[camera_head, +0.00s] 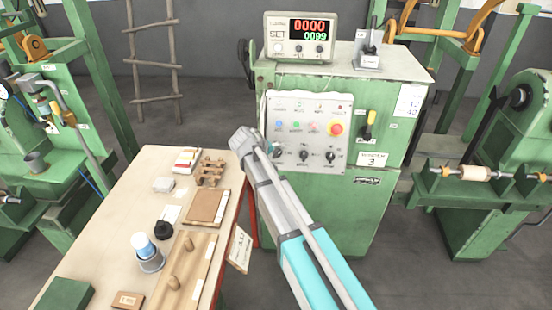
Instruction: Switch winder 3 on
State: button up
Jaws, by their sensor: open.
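Winder 3 (325,215) is a green cabinet with a plate reading WINDER 3 (371,160) on its front. Its grey control panel (318,110) carries small coloured buttons, several black knobs (304,155) and a red stop button (335,129) on yellow. A black and yellow handle (368,125) sits right of the panel. The counter box (300,38) on top is lit, with red 0000 above green 0099. My arm reaches up from the bottom, its grey joint at the panel's lower left edge. I cannot make out my gripper's fingers.
Green machines stand at far left and right. A wooden ladder (152,55) leans at the back. Bare floor shows right of the cabinet.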

jog(key=shift+w+d+f, duration=0.25)
jog(key=shift+w+f, duration=0.05)
jog(key=shift+f, duration=0.15)
jog(key=shift+c, duration=0.2)
jog(key=c, duration=1.1)
